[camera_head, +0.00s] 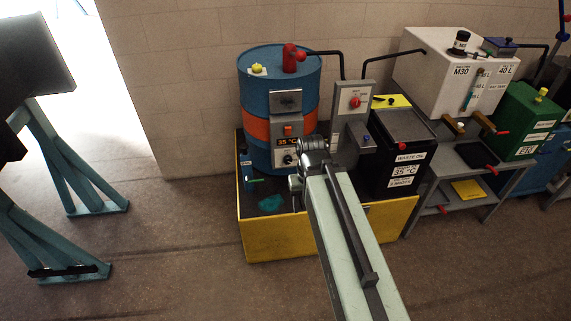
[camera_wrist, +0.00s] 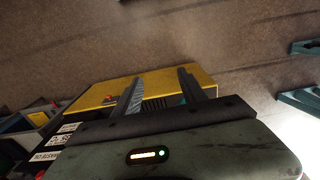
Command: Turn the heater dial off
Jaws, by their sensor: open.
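The heater dial (camera_head: 288,159) is a small black knob on a white panel, low on the grey control box strapped to the blue drum (camera_head: 257,85). Above it are an orange display (camera_head: 288,142) reading 35 °C and a red switch (camera_head: 288,129). The dial's pointer is too small to read. In the head view my arm's wrist is just right of the dial, with the gripper mostly hidden. In the wrist view my gripper (camera_wrist: 160,76) is open and empty, its two fingers apart over the yellow bund (camera_wrist: 100,95). The dial is not visible there.
The drum stands in the yellow bund (camera_head: 275,240). A grey post with a red knob (camera_head: 354,102) and a black waste oil tank (camera_head: 396,150) stand right of my wrist. A white M30 tank (camera_head: 430,75) is farther right. Teal stands (camera_head: 60,160) are left; floor between is clear.

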